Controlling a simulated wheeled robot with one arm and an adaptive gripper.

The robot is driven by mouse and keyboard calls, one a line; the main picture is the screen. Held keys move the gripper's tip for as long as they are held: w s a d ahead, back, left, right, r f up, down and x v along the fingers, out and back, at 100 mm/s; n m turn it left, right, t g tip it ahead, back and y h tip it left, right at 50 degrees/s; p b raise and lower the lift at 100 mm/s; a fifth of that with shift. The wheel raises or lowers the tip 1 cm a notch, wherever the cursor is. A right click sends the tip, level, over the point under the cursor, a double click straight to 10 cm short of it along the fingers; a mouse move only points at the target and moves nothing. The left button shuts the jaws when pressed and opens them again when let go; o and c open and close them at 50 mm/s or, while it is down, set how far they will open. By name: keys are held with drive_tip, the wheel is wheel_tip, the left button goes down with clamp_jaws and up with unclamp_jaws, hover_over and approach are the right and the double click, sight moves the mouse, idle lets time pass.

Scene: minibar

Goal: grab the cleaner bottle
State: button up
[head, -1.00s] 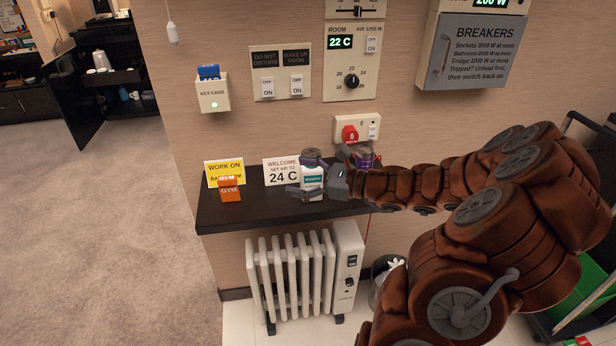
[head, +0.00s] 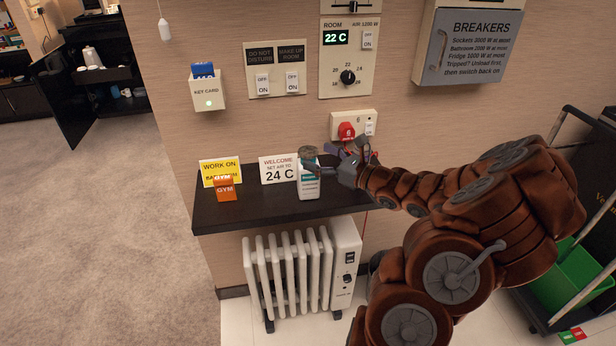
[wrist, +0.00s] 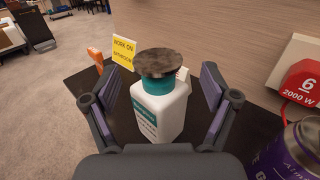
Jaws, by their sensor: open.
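The cleaner bottle (head: 309,183) is white with a teal band and a dark grey-brown round cap. It stands upright on the dark shelf (head: 245,210). In the wrist view the bottle (wrist: 160,108) is between the two fingers of my open gripper (wrist: 158,105), with a gap on each side. In the head view my gripper (head: 330,166) is at the bottle's right and upper side, with one finger passing in front of its upper part. The bottle's lower front is clear in the head view.
A purple can (wrist: 290,155) stands close on the right of my gripper. A red plug (head: 346,131) sits in the wall socket above. Small signs (head: 279,170) and an orange GYM tag (head: 225,189) are left of the bottle. A white radiator (head: 290,270) is below.

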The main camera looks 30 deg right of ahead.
drive_tip(key=shift+x, duration=1.75)
drive_tip(key=shift+a+r, duration=0.1)
drive_tip(key=shift+c, duration=0.4)
clamp_jaws()
